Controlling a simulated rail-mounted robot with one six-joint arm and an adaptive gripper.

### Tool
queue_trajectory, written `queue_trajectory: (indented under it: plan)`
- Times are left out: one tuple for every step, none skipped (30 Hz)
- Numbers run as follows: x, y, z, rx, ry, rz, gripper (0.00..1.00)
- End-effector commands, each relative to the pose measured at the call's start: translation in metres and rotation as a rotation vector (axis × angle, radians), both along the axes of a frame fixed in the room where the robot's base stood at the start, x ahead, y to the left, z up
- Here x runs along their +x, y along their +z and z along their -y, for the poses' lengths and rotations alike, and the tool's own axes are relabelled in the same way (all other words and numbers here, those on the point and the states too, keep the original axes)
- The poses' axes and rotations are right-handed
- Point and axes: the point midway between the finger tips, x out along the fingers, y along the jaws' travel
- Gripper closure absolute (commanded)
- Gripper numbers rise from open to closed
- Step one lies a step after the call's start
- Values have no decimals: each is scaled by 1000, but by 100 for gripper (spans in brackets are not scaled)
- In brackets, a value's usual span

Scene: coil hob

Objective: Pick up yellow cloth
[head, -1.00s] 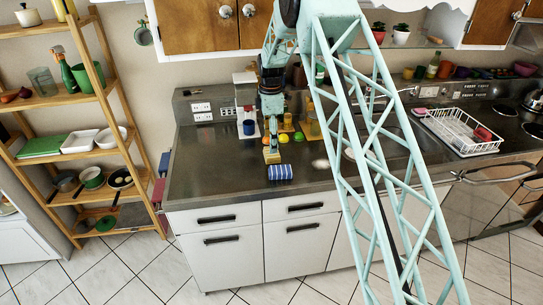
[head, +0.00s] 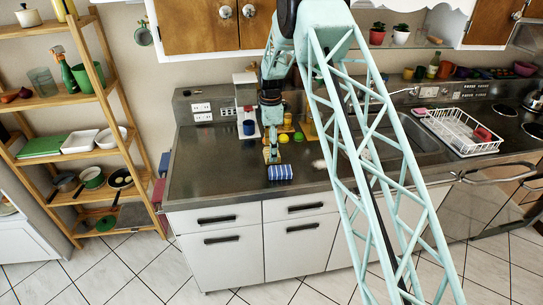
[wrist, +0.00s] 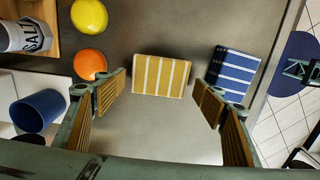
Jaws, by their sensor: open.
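The yellow cloth (wrist: 160,75), with white stripes, lies folded on the grey counter in the wrist view. It is just ahead of my gripper (wrist: 160,96), centred between the two spread fingers, with nothing held. In the head view my gripper (head: 272,154) is low over the counter and largely covers the yellow cloth, so the gap between them is hard to judge. A blue cloth with white stripes (head: 280,172) lies close by, nearer the counter's front edge. It also shows right of the yellow cloth in the wrist view (wrist: 232,77).
A yellow lemon-like fruit (wrist: 89,16) and an orange (wrist: 89,64) lie left of the cloth in the wrist view. A blue cup (wrist: 38,110) and a salt container (wrist: 28,36) stand farther left. The head view shows bare counter (head: 215,170) left of my gripper.

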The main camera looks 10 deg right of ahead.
Motion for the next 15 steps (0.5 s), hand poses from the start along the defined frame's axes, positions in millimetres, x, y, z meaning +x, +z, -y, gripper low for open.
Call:
queue_trajectory:
  plan:
    - [0,-5,0,0,0,-1,36]
    - [0,-8,0,0,0,-1,36]
    - [0,-11,0,0,0,-2,36]
    - [0,-13,0,0,0,-1,36]
    - [0,-15,0,0,0,-1,36]
    - [0,-17,0,0,0,-1,36]
    - [0,-17,0,0,0,-1,36]
    - [0,-18,0,0,0,0,36]
    - [0,-18,0,0,0,0,36]
    - [0,-18,0,0,0,0,36]
    - [0,-18,0,0,0,0,36]
    - [0,-18,0,0,0,0,36]
    - [0,-18,0,0,0,0,36]
    - [0,-18,0,0,0,0,36]
    - [0,-18,0,0,0,0,36]
